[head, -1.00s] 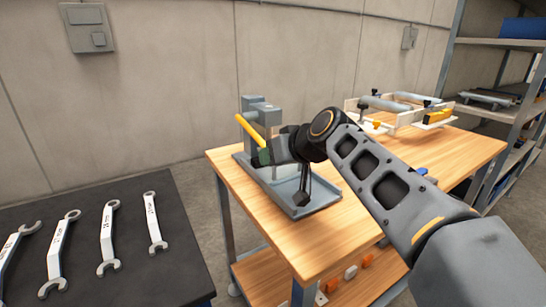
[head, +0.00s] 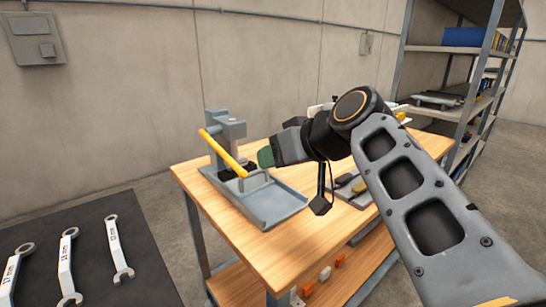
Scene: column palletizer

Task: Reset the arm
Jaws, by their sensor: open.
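My gripper (head: 268,157) is at the end of my arm, which reaches in from the lower right of the head view. Its green-tipped end points left, above the wooden workbench. It looks empty, and the gap between its fingers is hard to see from this side. A thin black part of my wrist hangs below it. A grey bench press (head: 225,127) with a yellow lever (head: 222,153) stands just left of my gripper. The lever slants down to the right, and a small gap shows between it and my gripper.
The press stands on a blue-grey tray (head: 272,207) on the workbench (head: 262,249). A second tray (head: 352,197) lies partly hidden behind my arm. A dark table with several wrenches (head: 119,248) is at lower left. Metal shelving (head: 465,50) stands at right.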

